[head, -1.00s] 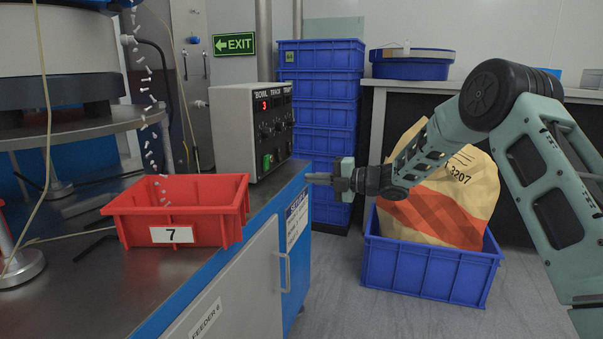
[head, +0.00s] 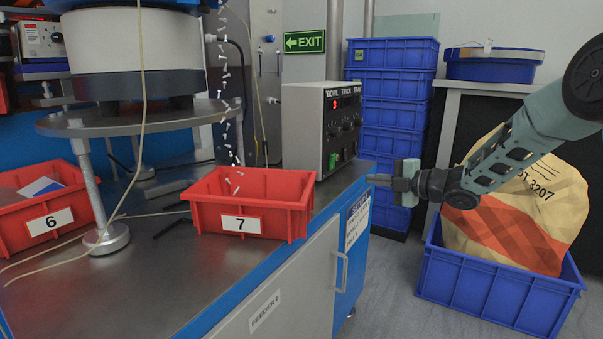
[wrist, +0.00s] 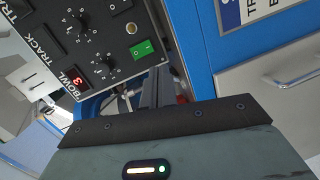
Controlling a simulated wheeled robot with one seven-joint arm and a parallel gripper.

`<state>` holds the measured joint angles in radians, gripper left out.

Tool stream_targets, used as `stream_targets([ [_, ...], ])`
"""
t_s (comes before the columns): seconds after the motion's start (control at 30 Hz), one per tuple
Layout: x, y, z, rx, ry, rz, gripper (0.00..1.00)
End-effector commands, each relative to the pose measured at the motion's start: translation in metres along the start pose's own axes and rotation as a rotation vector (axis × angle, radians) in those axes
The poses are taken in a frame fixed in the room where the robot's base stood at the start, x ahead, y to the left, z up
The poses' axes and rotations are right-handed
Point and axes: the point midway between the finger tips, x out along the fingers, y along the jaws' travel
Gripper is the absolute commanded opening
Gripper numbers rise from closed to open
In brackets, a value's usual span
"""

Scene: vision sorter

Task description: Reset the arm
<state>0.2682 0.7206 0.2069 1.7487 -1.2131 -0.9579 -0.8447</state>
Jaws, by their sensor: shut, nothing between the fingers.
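My gripper (head: 382,179) is at the end of my green-grey arm, on the right side of the head view. Its fingers are shut and point left toward the corner of the workbench, with nothing held. In the wrist view the dark closed fingers (wrist: 158,88) show above the gripper body, in front of the bench's blue edge and below the control box. How far the fingertips are from the bench corner is hard to tell.
The control box (head: 318,128) stands on the bench (head: 160,290). Red bin 7 (head: 286,220) with screws falling in, and red bin 6 (head: 20,232), sit on it. Blue crates (head: 398,92) are stacked behind. A sack (head: 512,200) in a blue crate (head: 490,298) is under my arm.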

Motion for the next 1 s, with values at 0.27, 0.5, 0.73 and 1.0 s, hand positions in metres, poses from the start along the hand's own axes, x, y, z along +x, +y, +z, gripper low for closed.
stream_targets([
  [0.27, 0.007, -0.017, -0.143, 0.578, -0.378, -0.286, 0.00],
  [0.5, -0.084, -0.085, -0.272, 1.003, -0.732, -0.580, 0.00],
  [0.73, -0.175, -0.129, -0.351, 1.212, -0.994, -0.777, 0.00],
  [1.0, -0.253, -0.139, -0.406, 1.330, -1.206, -0.921, 0.00],
])
